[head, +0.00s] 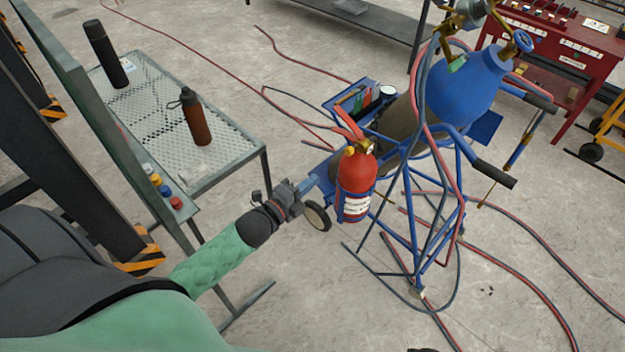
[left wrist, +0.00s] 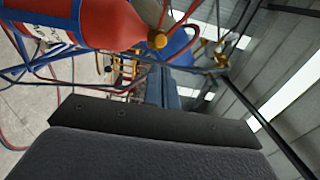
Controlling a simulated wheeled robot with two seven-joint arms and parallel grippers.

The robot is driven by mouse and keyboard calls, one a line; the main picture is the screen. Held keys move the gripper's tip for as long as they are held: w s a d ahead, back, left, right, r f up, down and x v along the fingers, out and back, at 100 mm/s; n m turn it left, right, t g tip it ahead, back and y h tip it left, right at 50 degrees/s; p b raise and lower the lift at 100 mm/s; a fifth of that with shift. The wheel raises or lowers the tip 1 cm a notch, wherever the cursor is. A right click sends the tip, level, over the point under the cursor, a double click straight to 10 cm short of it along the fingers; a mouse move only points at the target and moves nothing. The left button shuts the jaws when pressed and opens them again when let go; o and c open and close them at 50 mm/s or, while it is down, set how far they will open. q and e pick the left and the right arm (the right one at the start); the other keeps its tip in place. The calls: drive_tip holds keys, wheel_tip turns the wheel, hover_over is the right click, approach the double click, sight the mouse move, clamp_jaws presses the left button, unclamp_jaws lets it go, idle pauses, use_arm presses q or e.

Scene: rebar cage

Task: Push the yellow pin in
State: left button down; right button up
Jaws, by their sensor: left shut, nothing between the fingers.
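A yellow pin (head: 155,179) stands in a row with a white, a blue and a red one on the narrow grey ledge (head: 182,215) beside the mesh table. How far it sticks out is too small to tell. My left gripper (head: 312,181) is shut and empty. It is well to the right of the row, pointing towards the blue cart and the red fire extinguisher. In the left wrist view its closed fingers (left wrist: 163,88) point away from the camera, and the pin row does not show. My right gripper is not in view.
The red fire extinguisher (head: 357,180) with a yellow knob (left wrist: 157,40) is close to my left gripper, on the cart with the blue-topped cylinder (head: 468,85). The mesh table (head: 150,115) holds a black bottle (head: 105,52) and a brown bottle (head: 194,118). Hoses lie on the floor.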

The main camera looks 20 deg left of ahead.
use_arm(q)
drive_tip(key=b, duration=0.2)
approach(347, 152)
drive_tip(key=x, duration=0.5)
drive_tip(key=shift+w+d+f, duration=0.15)
drive_tip(key=shift+w, duration=0.2)
drive_tip(key=shift+w+d, duration=0.2)
drive_tip(key=shift+w, duration=0.3)
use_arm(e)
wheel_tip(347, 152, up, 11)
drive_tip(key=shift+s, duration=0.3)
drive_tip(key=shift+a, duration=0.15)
use_arm(q)
drive_tip(key=shift+w, duration=0.1)
drive_tip(key=shift+w+d, duration=0.25)
drive_tip(key=shift+w, duration=0.4)
drive_tip(key=shift+w+d, duration=0.15)
drive_tip(key=shift+w, duration=0.4)
drive_tip(key=shift+s+r, duration=0.1)
drive_tip(key=shift+r, duration=0.1)
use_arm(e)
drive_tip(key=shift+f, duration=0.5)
